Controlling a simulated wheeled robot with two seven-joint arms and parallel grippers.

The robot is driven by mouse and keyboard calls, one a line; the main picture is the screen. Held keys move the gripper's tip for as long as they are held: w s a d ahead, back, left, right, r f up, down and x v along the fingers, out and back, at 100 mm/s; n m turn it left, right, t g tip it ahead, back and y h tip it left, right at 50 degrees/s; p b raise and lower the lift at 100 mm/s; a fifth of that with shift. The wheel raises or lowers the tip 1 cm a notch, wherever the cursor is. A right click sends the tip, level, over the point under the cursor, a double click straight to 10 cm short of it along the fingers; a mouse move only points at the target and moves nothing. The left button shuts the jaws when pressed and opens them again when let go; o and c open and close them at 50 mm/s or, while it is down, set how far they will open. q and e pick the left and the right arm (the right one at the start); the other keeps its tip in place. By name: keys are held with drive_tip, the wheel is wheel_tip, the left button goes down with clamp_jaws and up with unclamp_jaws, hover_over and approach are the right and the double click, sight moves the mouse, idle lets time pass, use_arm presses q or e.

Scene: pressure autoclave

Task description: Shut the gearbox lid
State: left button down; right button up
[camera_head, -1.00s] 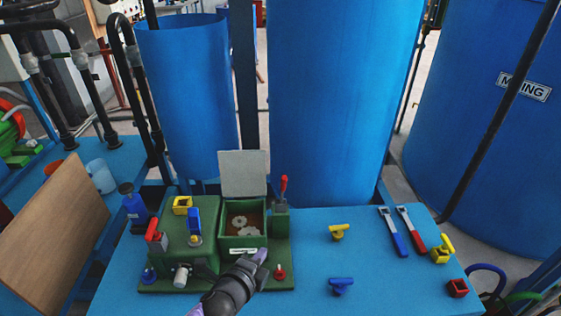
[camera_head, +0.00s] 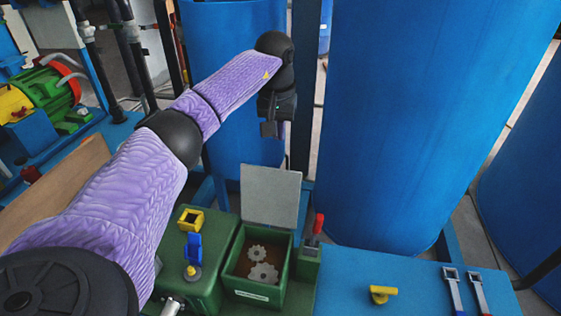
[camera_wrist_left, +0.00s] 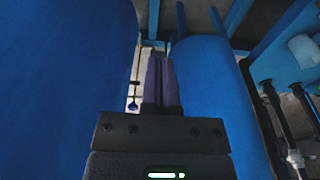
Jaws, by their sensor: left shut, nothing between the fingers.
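The gearbox (camera_head: 234,290) is a green box with an open top, and two pale gears (camera_head: 263,273) show inside it. Its grey lid (camera_head: 270,194) stands upright at the far edge, so the box is open. My left arm reaches in from the left, and my left gripper (camera_head: 271,128) hangs above the lid, apart from it, in front of the blue tanks. Its fingers also show in the left wrist view (camera_wrist_left: 161,85), shut and empty, pointing toward the gap between two tanks. The lid cannot be made out in the left wrist view. My right gripper is not in view.
A red-handled lever (camera_head: 317,228) stands right of the box. A blue valve (camera_head: 193,250) and a yellow part (camera_head: 190,219) sit on the green housing to its left. Large blue tanks (camera_head: 400,120) stand behind. A yellow valve (camera_head: 382,293) lies on the blue table.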

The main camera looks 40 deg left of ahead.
sight(271, 194)
use_arm(q)
wheel_tip(271, 194, down, 6)
drive_tip(key=s+d+b, duration=0.1)
drive_tip(key=s, duration=0.1)
drive_tip(key=shift+s+d+r, duration=0.2)
drive_tip(key=shift+s+d, duration=0.05)
drive_tip(key=shift+s, duration=0.05)
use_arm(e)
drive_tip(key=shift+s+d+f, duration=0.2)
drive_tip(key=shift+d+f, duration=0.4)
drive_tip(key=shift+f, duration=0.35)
use_arm(q)
drive_tip(key=shift+s, duration=0.1)
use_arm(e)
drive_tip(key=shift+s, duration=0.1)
